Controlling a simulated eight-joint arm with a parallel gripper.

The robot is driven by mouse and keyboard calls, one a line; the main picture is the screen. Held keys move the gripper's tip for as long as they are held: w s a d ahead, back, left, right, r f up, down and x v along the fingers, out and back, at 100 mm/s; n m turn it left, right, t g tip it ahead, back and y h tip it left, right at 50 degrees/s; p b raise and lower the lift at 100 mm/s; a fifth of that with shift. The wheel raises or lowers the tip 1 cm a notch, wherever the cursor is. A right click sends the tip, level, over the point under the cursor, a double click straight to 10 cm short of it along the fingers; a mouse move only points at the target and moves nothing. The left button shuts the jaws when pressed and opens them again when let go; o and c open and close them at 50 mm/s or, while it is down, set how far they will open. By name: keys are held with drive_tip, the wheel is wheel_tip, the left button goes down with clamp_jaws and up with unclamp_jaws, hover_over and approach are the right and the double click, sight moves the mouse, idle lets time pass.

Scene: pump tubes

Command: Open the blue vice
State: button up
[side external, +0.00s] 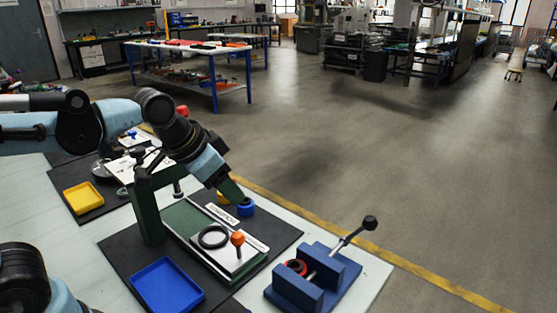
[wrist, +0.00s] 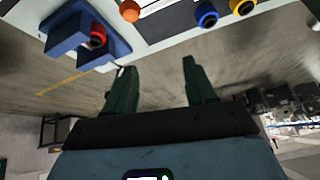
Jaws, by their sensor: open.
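The blue vice (side external: 298,291) stands at the front right of the table in the side view. A red ring-shaped part (side external: 296,267) with a dark centre sits between its jaws; whether it is clamped I cannot tell. The vice's lever ends in a black knob (side external: 370,222), up and to the right. In the wrist view the vice (wrist: 68,27) and red part (wrist: 98,38) show at the upper left. My gripper (side external: 233,190) is above the table's far edge, left of the vice and apart from it. Its green fingers (wrist: 160,85) are spread, with nothing between them.
A blue ring part (side external: 245,208) and a yellow one (side external: 221,198) are close to my fingers. A green fixture with a black ring (side external: 214,237) and an orange knob (side external: 237,239) stands left of the vice. Blue (side external: 167,286) and yellow (side external: 83,198) trays lie further left.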

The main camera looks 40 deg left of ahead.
drive_tip(key=w+d+r+m+g, duration=0.1)
drive_tip(key=w+d+r+m, duration=0.3)
drive_tip(key=w, duration=0.2)
drive_tip(key=m+g, duration=0.4)
drive_tip(key=m, duration=0.6)
hover_over(366, 223)
drive_tip(key=shift+y, duration=0.3)
wheel_tip(366, 223, down, 5)
drive_tip(key=shift+w+a+r, duration=0.1)
drive_tip(key=shift+r, duration=0.1)
drive_tip(key=shift+f, duration=0.25)
drive_tip(key=shift+n, duration=0.3)
drive_tip(key=f, duration=0.7)
drive_tip(key=w+f, duration=0.1)
drive_tip(key=f, duration=0.3)
drive_tip(key=shift+w+a+f, duration=0.1)
drive_tip(key=shift+a+f, duration=0.05)
drive_tip(key=shift+f, duration=0.05)
clamp_jaws()
